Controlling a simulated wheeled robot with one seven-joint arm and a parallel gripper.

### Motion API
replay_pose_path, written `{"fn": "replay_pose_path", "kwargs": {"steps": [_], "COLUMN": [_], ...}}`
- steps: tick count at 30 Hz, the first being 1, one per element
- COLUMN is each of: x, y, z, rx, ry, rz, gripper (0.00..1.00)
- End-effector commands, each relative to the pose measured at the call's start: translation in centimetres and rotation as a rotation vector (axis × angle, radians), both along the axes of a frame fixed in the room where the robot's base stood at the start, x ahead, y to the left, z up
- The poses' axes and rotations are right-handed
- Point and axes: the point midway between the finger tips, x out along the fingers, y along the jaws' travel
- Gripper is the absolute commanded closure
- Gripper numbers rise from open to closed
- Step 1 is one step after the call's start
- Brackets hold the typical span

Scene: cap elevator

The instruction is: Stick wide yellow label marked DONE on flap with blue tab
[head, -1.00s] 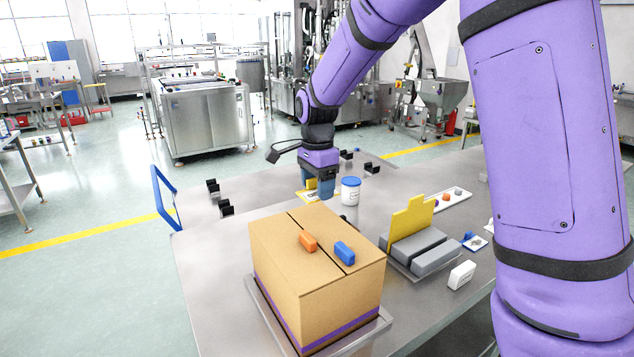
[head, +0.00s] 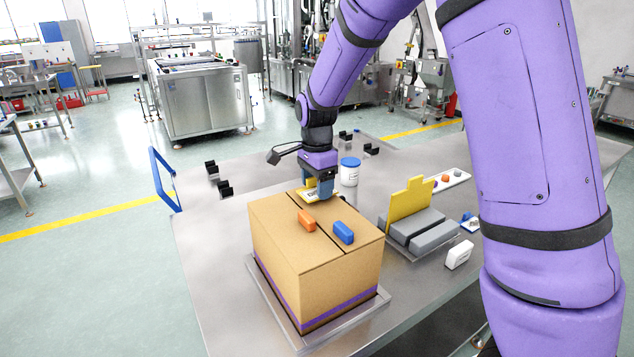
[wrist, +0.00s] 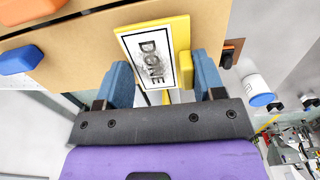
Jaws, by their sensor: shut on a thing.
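The yellow label (wrist: 157,58) marked DONE shows in the wrist view, with black letters on a white panel and a thick yellow edge. My gripper (wrist: 162,85) is shut on it, blue fingers on both sides. In the head view my gripper (head: 318,190) holds the label (head: 308,195) at the box's far top edge; I cannot tell whether it touches. The cardboard box (head: 320,265) has two top flaps split by a seam. The flap with the blue tab (head: 343,232) is on the right. The flap with the orange tab (head: 306,220) is on the left.
The box stands on a metal tray (head: 352,324). To its right are a yellow plate (head: 408,203) with grey blocks (head: 415,228) and a white block (head: 459,255). A white jar with a blue lid (head: 350,172) stands close behind the box, right of my gripper.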

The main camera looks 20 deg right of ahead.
Motion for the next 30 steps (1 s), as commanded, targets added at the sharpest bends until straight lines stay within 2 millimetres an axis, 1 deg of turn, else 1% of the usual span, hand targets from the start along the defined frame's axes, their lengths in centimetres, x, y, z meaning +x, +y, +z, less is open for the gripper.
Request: {"fn": "replay_pose_path", "kwargs": {"steps": [14,30], "x": [0.00,0.00], "y": [0.01,0.01], "z": [-0.07,-0.96], "rx": [0.000,0.000], "ry": [0.000,0.000], "rz": [0.000,0.000], "gripper": [0.59,0.59]}}
